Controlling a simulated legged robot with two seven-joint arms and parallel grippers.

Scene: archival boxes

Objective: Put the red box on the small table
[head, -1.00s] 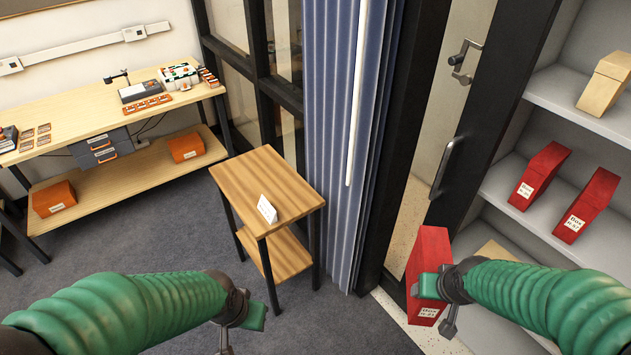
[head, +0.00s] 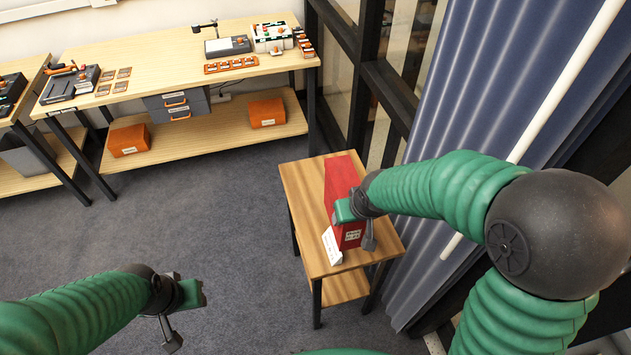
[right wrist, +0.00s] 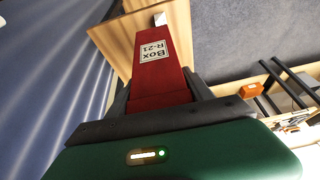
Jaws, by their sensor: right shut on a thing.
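The red box (head: 341,183), with a white label, is held by my right gripper (head: 357,222), which is shut on its near end. The box is over the top of the small wooden table (head: 298,180). I cannot tell whether its underside touches the tabletop. In the right wrist view the box (right wrist: 160,85) reads "Box R-21" between my fingers, with the tabletop (right wrist: 122,38) behind it. A white card (head: 331,246) stands at the table's near left edge, close to the box. My left gripper (head: 185,312) is open and empty above the floor at lower left.
A long workbench (head: 180,62) with devices and orange boxes (head: 267,112) stands at the back left. A blue curtain (head: 470,110) and a dark-framed glass partition (head: 395,95) are close on the table's right. The carpet (head: 200,200) left of the table is clear.

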